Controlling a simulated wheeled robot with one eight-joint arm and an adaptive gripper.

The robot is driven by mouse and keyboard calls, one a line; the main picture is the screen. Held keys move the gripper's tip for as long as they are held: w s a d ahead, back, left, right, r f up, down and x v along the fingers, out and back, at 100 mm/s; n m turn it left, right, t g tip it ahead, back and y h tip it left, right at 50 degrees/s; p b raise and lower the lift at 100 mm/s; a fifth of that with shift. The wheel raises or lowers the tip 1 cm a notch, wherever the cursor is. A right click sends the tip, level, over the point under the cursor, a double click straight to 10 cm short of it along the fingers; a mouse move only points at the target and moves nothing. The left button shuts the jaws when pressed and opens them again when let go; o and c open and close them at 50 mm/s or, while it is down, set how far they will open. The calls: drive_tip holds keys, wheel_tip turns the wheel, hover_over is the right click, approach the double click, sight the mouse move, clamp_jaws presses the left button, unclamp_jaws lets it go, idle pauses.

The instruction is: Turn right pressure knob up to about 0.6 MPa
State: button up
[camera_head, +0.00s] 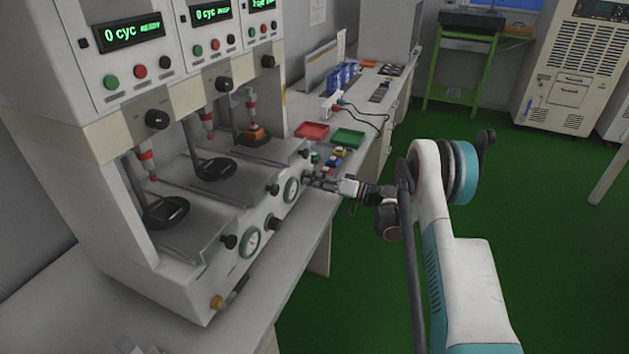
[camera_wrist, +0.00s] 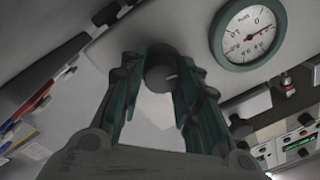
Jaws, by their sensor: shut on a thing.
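My gripper (camera_head: 320,182) reaches the right end of the test machine's front panel from the right. In the wrist view my gripper (camera_wrist: 160,78) has its two dark green fingers closed around a dark round knob (camera_wrist: 159,74), one finger on each side. The knob has a small light mark on its face. The fingers hide its sides. Next to it is a round pressure gauge (camera_wrist: 248,34) with a green rim and a red needle pointing toward the right; its numbers are too small to read surely. The same gauge (camera_head: 291,189) shows in the head view just left of my gripper.
A second gauge (camera_head: 249,242) and another black knob (camera_head: 228,241) sit farther left on the panel. Red (camera_head: 311,131) and green (camera_head: 347,138) trays and small coloured parts lie on the bench beyond my gripper. Green floor is open right of the bench.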

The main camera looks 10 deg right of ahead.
drive_tip(key=m, duration=0.6)
drive_tip(key=shift+m+t, duration=0.3)
drive_tip(key=shift+m, duration=0.1)
drive_tip(key=m, duration=0.6)
drive_tip(key=shift+m+h, duration=0.4)
drive_tip(key=m, duration=0.5)
drive_tip(key=shift+s+m+t, duration=0.1)
drive_tip(key=shift+m+t, duration=0.2)
drive_tip(key=m, duration=0.6)
drive_tip(key=shift+a+h, duration=0.1)
drive_tip(key=shift+h, duration=0.2)
drive_tip(key=shift+f, duration=0.1)
drive_tip(key=o, duration=1.1)
drive_tip(key=shift+s, duration=0.1)
